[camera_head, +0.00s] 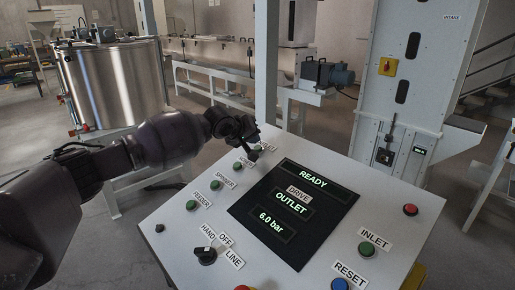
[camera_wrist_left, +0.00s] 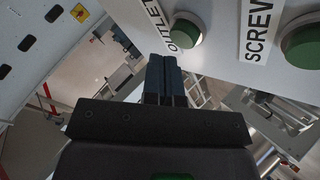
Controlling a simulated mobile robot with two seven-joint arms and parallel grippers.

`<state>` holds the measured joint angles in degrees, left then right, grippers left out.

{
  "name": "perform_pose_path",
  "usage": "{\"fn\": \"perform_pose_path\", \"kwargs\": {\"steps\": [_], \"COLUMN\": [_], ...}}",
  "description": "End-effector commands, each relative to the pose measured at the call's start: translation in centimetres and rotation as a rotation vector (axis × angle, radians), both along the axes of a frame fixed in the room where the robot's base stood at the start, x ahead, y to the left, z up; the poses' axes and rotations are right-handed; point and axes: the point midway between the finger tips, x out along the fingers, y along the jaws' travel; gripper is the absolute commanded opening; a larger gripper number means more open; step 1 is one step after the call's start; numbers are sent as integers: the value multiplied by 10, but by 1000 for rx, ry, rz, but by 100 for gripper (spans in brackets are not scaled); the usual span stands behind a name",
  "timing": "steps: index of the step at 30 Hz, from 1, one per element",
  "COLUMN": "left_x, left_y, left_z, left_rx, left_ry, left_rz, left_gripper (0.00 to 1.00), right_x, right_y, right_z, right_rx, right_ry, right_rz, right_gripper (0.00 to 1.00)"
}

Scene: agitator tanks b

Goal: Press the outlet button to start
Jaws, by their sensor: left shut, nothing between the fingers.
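The green outlet button (camera_wrist_left: 187,31) sits beside its OUTLET label (camera_wrist_left: 158,20) on the white panel in the left wrist view. In the head view my left gripper (camera_head: 252,151) covers the button's area at the panel's far left edge. My left gripper (camera_wrist_left: 164,78) is shut and empty, with its dark fingers together. In the wrist view its tips lie just below the label and to the left of the button. I cannot tell whether they touch the panel. My right gripper is not in view.
Along the panel's (camera_head: 330,165) left edge are more green buttons, including spinner (camera_head: 214,185) and feeder (camera_head: 191,205). The screw button (camera_wrist_left: 302,46) is close to the outlet one. A selector knob (camera_head: 205,255) and red button (camera_head: 410,210) are farther off. A steel tank (camera_head: 115,85) stands behind.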

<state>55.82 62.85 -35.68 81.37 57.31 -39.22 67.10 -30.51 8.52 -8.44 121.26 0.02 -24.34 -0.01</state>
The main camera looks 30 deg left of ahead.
Motion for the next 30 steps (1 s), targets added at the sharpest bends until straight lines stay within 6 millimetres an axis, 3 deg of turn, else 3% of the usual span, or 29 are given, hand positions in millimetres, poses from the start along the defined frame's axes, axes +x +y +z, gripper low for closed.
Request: {"fn": "perform_pose_path", "kwargs": {"steps": [30], "left_x": [3], "left_y": [-1], "left_z": [-8], "left_rx": [0], "left_ry": [0], "left_rz": [0], "left_gripper": [0], "right_x": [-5], "right_y": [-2], "right_z": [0], "right_rx": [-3], "right_ry": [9], "right_rz": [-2], "right_gripper": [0]}}
